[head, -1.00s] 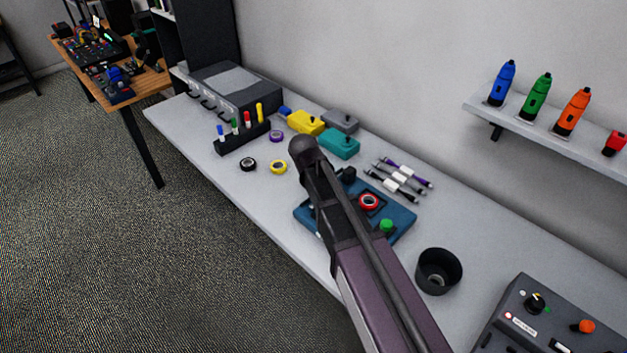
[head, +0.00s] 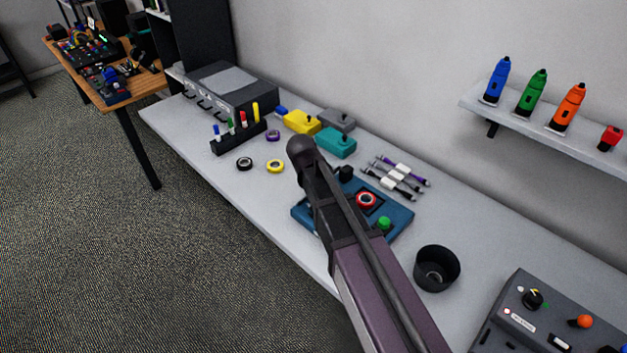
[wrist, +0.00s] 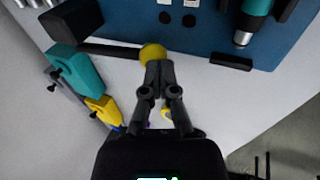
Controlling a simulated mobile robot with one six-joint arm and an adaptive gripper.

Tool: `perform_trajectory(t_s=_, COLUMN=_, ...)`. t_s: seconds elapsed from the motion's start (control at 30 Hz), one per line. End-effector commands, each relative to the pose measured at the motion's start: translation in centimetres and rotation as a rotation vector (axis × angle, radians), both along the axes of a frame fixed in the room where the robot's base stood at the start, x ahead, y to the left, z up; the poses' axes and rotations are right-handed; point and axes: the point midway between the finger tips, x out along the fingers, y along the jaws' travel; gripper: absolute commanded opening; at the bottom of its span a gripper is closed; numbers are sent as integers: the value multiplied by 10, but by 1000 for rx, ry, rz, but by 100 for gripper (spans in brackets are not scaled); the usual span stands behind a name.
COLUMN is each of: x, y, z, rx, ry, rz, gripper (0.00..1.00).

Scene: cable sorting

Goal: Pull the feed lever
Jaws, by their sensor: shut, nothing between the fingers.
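A blue-based device (head: 400,232) lies on the bench in the head view, partly hidden under my arm. In the wrist view its blue panel (wrist: 130,18) fills the top. A black lever bar (wrist: 108,50) sticks out along the panel's edge from a black block (wrist: 72,20) and ends in a yellow ball knob (wrist: 152,50). My gripper (wrist: 160,68) is shut and empty, its fingertips right at the knob's lower edge in the picture. I cannot tell whether they touch it. The knob and gripper are hidden in the head view.
Teal (head: 336,143) and yellow (head: 302,121) boxes stand beyond the device. Cable bundles (head: 398,178) lie at its back right, tape rolls (head: 275,166) to its left. A black cup (head: 437,270) and a grey control box (head: 540,310) stand to the right.

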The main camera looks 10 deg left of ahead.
Motion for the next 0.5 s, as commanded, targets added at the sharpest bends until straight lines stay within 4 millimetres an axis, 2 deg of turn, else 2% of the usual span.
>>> perform_trajectory(t_s=0.5, x=-9, y=6, z=35, rx=1, ry=-2, rz=-2, gripper=0)
